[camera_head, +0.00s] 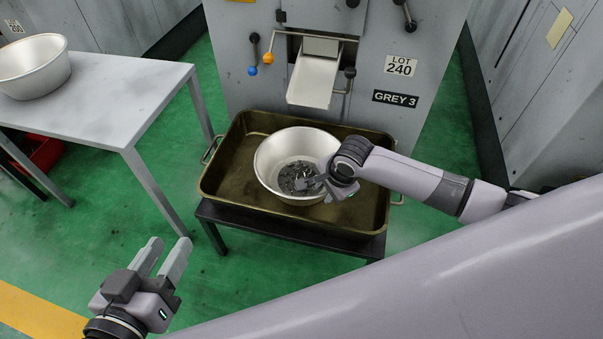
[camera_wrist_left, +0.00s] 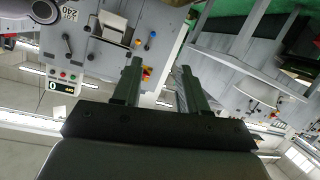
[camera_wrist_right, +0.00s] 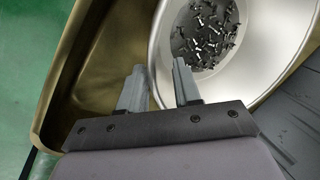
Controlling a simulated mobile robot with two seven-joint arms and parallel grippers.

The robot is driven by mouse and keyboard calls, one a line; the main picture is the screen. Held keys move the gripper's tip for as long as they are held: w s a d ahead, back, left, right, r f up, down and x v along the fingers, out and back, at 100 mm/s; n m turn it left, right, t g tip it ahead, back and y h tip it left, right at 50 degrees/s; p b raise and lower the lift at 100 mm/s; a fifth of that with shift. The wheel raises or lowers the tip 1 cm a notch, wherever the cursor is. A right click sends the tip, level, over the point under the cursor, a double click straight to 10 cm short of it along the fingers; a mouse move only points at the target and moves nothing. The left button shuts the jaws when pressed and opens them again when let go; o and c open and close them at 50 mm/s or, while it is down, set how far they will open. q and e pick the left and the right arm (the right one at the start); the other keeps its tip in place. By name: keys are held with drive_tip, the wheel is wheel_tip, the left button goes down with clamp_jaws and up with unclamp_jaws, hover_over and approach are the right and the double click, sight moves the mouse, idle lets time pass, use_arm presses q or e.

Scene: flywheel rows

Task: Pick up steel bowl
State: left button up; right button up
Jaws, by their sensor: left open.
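The steel bowl (camera_head: 268,154) stands upright in a brass-coloured tray (camera_head: 222,180), with dark small metal parts (camera_head: 298,177) in its bottom. In the right wrist view the bowl (camera_wrist_right: 268,50) fills the upper right, with the parts (camera_wrist_right: 205,32) inside. My right gripper (camera_head: 318,186) is at the bowl's front right side. In its wrist view the fingers (camera_wrist_right: 160,82) are apart, one outside the bowl wall and one on the inner side. Whether they press on the wall is not clear. My left gripper (camera_head: 163,258) is open and empty, in front of the tray, away from the bowl.
The tray rests on a dark low stand (camera_head: 285,232) before a grey machine (camera_head: 235,70) with a chute (camera_head: 315,80) above the bowl. A second steel bowl (camera_head: 35,75) stands on a grey table (camera_head: 120,115) at left. Green floor lies open between table and stand.

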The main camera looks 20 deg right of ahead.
sight(318, 201)
drive_tip(key=b+x, duration=0.2)
drive_tip(key=x, duration=0.2)
drive_tip(key=shift+f, duration=0.15)
drive_tip(key=shift+w+f, duration=0.15)
drive_tip(key=shift+f, duration=0.15)
use_arm(q)
drive_tip(key=shift+s+a+m+t, duration=0.25)
drive_tip(key=shift+a+m+t, duration=0.25)
drive_tip(key=shift+a+t, duration=0.3)
drive_tip(key=shift+r, duration=0.1)
use_arm(e)
clamp_jaws()
drive_tip(key=shift+w+a+r, duration=0.1)
drive_tip(key=shift+r, duration=0.1)
